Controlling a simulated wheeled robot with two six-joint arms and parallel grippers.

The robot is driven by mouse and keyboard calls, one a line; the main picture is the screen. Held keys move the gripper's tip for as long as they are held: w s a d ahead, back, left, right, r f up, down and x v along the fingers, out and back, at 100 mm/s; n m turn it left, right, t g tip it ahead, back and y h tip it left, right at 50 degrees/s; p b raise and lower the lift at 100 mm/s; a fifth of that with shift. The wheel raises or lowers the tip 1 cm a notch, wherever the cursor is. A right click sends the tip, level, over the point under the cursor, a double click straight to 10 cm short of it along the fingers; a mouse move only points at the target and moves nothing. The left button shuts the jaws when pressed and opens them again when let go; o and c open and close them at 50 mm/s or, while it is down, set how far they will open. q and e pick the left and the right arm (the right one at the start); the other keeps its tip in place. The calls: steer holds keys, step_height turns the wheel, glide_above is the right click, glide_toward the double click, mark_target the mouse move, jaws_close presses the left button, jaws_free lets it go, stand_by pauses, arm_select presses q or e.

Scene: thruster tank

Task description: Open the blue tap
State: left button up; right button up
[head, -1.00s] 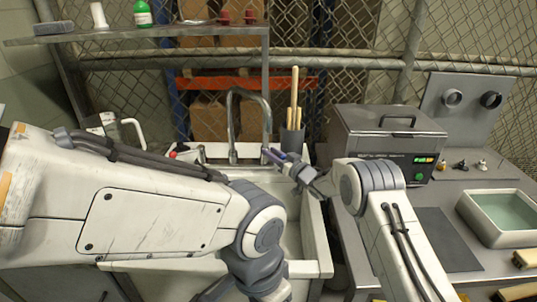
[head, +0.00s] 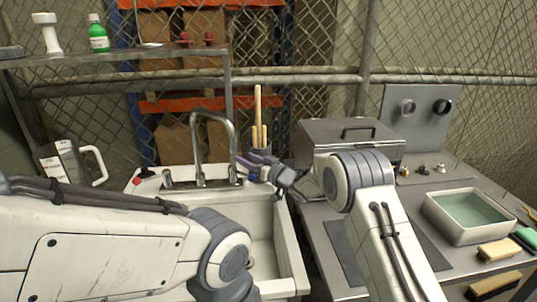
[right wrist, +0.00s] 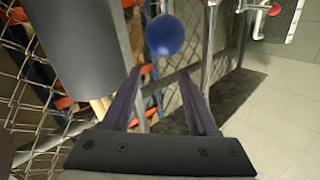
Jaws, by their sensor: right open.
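The blue tap's round knob (right wrist: 164,35) shows in the right wrist view, just beyond and between my right gripper's fingertips (right wrist: 160,72). The fingers are spread and empty. In the head view a small blue spot of the knob (head: 252,176) shows close under my right gripper (head: 243,162), at the right of the grey spout (head: 200,145). The gripper hides part of it, and I cannot tell whether they touch. The red knob (head: 145,173) is at the sink's left back. My left arm crosses the front left; its gripper is out of the picture.
The white sink (head: 292,255) is below the spout. A pot of wooden handles (head: 260,153) stands behind my right gripper. A grey metal box (head: 348,138) and a basin (head: 430,208) stand on the right bench. A jug (head: 62,163) is at left.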

steer(key=s+d+r, duration=0.3)
steer(key=d+r, duration=0.2)
steer(key=d, duration=0.2)
steer(key=shift+s+d, duration=0.2)
steer(key=shift+d, duration=0.2)
